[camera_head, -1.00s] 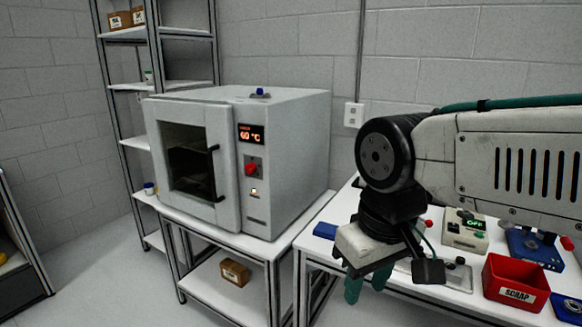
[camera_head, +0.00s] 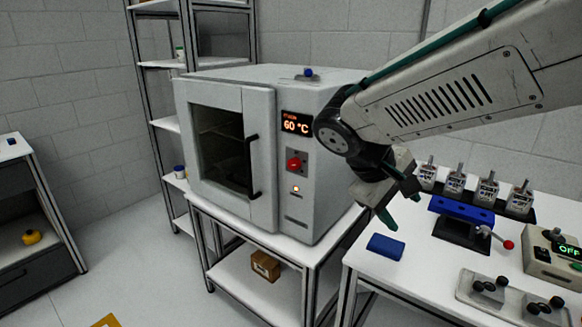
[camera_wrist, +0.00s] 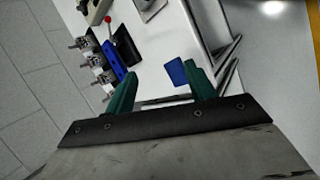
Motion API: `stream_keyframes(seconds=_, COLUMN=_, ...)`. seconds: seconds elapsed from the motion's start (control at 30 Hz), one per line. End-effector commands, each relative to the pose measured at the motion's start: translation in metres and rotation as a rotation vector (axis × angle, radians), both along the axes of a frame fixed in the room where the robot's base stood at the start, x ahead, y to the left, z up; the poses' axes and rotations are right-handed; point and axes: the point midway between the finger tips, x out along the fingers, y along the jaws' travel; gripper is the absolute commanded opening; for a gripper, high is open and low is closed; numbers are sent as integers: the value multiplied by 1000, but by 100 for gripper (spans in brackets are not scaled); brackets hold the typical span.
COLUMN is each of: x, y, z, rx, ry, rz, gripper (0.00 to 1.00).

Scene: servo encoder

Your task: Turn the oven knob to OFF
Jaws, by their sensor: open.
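The oven (camera_head: 262,150) is a grey box with a dark glass door, standing on a white table. Its red knob (camera_head: 295,163) is on the front panel, below a display (camera_head: 297,123) reading 60 °C. A small orange light (camera_head: 296,188) glows under the knob. The knob's exact setting is too small to read. My gripper (camera_head: 388,217) is to the right of the oven, apart from the knob, and points down. In the wrist view its two green fingers (camera_wrist: 160,88) are spread with nothing between them. The knob is not in the wrist view.
A white workbench (camera_head: 375,275) at the right bears a blue block (camera_head: 386,247), a blue fixture with a red-tipped lever (camera_head: 462,212) and several small metal parts. A shelf rack (camera_head: 158,65) stands behind the oven. Floor in front is mostly free.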

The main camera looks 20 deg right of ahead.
Motion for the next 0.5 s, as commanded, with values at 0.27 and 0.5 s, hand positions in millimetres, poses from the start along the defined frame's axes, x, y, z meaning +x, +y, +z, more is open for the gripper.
stream_keyframes(seconds=0.27, x=142, y=17, z=-8, rx=-474, ry=45, rz=299, gripper=55)
stream_keyframes(seconds=0.5, x=256, y=86, z=-43, rx=-805, ry=-17, rz=606, gripper=55)
